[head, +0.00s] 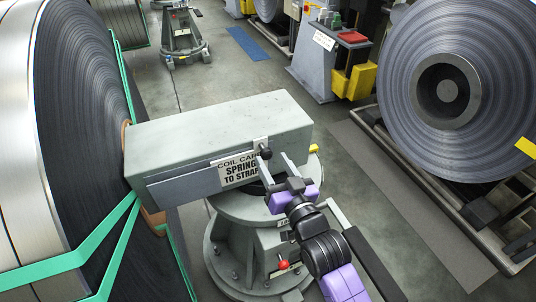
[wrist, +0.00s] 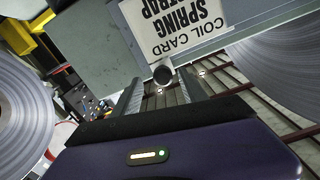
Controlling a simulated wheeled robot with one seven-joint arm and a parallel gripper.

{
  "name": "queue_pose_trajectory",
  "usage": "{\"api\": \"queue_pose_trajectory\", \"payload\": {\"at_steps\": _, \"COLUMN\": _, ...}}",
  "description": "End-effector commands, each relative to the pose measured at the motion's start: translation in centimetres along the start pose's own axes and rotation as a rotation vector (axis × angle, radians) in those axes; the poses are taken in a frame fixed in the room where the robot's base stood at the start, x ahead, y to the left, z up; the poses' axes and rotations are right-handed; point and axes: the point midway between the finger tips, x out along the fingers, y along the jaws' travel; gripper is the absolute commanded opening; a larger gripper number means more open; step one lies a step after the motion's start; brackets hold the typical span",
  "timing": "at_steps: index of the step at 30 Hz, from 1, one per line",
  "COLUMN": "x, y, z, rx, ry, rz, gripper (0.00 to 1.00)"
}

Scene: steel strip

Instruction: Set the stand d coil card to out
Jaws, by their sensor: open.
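The coil card (head: 238,168) is a white plate lettered "COIL CARD SPRING TO STRAP", on the front of a grey-green box arm on a stand (head: 243,238). It appears upside down in the wrist view (wrist: 172,28). A dark round knob (head: 265,153) sits at the card's right end; it also shows in the wrist view (wrist: 162,74). My gripper (head: 274,160) is open, its fingers pointing at the box's front near the knob. In the wrist view the knob appears between the two fingers (wrist: 162,84). I cannot tell whether either finger touches it.
A large steel coil (head: 85,110) with green straps stands at the left, against the box's end. A red-knobbed lever (head: 283,265) is low on the stand. Grey floor is open between the stand and that rack.

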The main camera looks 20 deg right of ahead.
Motion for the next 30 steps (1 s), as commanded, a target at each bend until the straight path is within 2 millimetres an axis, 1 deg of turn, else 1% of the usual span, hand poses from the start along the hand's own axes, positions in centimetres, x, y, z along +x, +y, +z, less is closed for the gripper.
{"api": "queue_pose_trajectory", "payload": {"at_steps": 1, "x": -0.8, "y": 0.0, "z": 0.1, "rx": 0.000, "ry": -0.001, "rz": 0.000, "gripper": 0.50}}
{"api": "queue_pose_trajectory", "payload": {"at_steps": 3, "x": -1.7, "y": 0.0, "z": 0.1, "rx": 0.000, "ry": -0.001, "rz": 0.000, "gripper": 0.50}}
{"api": "queue_pose_trajectory", "payload": {"at_steps": 6, "x": -2.6, "y": 0.0, "z": 0.0, "rx": 0.000, "ry": 0.000, "rz": 0.000, "gripper": 0.50}}
{"api": "queue_pose_trajectory", "payload": {"at_steps": 9, "x": -3.0, "y": 0.0, "z": 0.0, "rx": 0.000, "ry": 0.001, "rz": 0.000, "gripper": 0.50}}
{"api": "queue_pose_trajectory", "payload": {"at_steps": 25, "x": -3.1, "y": 0.0, "z": -0.1, "rx": -0.003, "ry": 0.003, "rz": -0.001, "gripper": 0.50}}
{"api": "queue_pose_trajectory", "payload": {"at_steps": 26, "x": -3.1, "y": 0.0, "z": -0.2, "rx": -0.009, "ry": 0.009, "rz": -0.002, "gripper": 0.50}}
{"api": "queue_pose_trajectory", "payload": {"at_steps": 28, "x": -3.1, "y": -0.2, "z": -1.2, "rx": -0.024, "ry": 0.038, "rz": -0.007, "gripper": 0.50}}
{"api": "queue_pose_trajectory", "payload": {"at_steps": 30, "x": -3.5, "y": -0.6, "z": -2.8, "rx": -0.040, "ry": 0.082, "rz": -0.015, "gripper": 0.50}}
